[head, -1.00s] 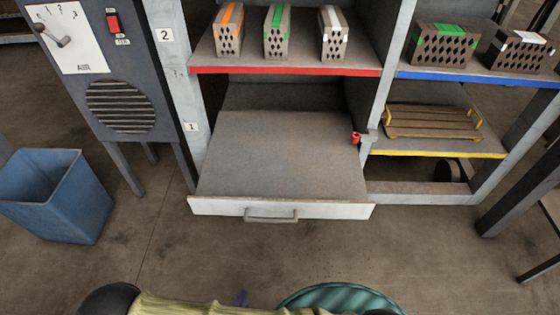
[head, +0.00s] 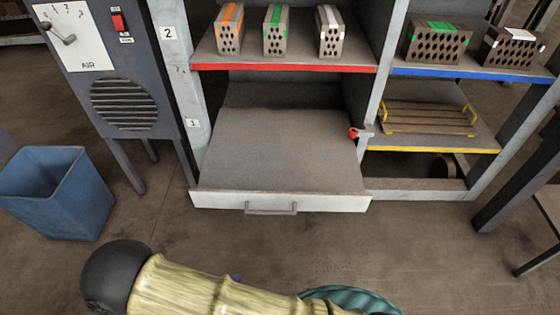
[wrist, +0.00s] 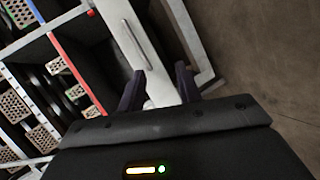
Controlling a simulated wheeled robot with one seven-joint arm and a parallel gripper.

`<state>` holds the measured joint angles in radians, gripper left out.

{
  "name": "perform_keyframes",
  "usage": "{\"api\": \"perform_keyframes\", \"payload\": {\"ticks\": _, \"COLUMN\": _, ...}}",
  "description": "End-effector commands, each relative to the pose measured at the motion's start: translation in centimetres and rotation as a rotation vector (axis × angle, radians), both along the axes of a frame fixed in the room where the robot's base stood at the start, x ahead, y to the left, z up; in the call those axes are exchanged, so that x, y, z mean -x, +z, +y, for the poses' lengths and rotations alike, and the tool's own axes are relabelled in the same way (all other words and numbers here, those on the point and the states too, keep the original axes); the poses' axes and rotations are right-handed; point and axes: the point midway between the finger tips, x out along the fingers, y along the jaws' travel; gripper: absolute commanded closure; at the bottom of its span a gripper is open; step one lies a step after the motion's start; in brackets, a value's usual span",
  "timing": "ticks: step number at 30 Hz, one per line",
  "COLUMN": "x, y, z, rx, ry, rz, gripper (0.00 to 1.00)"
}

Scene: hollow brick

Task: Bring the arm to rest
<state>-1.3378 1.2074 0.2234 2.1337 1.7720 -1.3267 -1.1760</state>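My gripper (wrist: 160,80) shows in the wrist view with its two dark fingers apart and nothing between them. It is open. Behind the fingers in that view are the white front of the drawer (wrist: 160,72) and its handle (wrist: 134,42); I cannot tell the exact distance. In the head view my arm (head: 200,288), with a pale yellow sleeve and a black rounded end, lies across the bottom edge. The gripper itself is out of the head view.
The drawer (head: 280,202) is pulled out and its flat top is bare. Hollow bricks (head: 274,30) stand on the shelves above. A wooden tray (head: 428,118) sits on the yellow-edged shelf. A blue bin (head: 58,195) and the air panel (head: 85,35) stand left. Floor before the drawer is clear.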

Motion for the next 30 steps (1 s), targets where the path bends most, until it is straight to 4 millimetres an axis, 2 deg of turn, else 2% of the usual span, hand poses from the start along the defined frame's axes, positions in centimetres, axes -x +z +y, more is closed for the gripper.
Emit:
{"api": "perform_keyframes", "payload": {"ticks": 8, "x": -6.1, "y": 1.7, "z": 2.0, "rx": -0.314, "ry": -0.065, "rz": 0.109, "gripper": 0.66}}
{"api": "perform_keyframes", "payload": {"ticks": 11, "x": -9.3, "y": 3.1, "z": 2.4, "rx": -0.477, "ry": -0.103, "rz": 0.165, "gripper": 0.66}}
{"api": "perform_keyframes", "payload": {"ticks": 16, "x": -14.4, "y": 6.6, "z": 1.4, "rx": -0.729, "ry": -0.168, "rz": 0.257, "gripper": 0.66}}
{"api": "perform_keyframes", "payload": {"ticks": 20, "x": -17.2, "y": 9.6, "z": -0.8, "rx": -0.879, "ry": -0.216, "rz": 0.323, "gripper": 0.66}}
{"api": "perform_keyframes", "payload": {"ticks": 24, "x": -19.0, "y": 13.0, "z": -4.3, "rx": -0.998, "ry": -0.272, "rz": 0.389, "gripper": 0.66}}
{"api": "perform_keyframes", "payload": {"ticks": 26, "x": -19.3, "y": 14.4, "z": -6.1, "rx": -1.035, "ry": -0.300, "rz": 0.417, "gripper": 0.66}}
{"api": "perform_keyframes", "payload": {"ticks": 30, "x": -19.0, "y": 17.4, "z": -11.2, "rx": -1.092, "ry": -0.379, "rz": 0.470, "gripper": 0.66}}
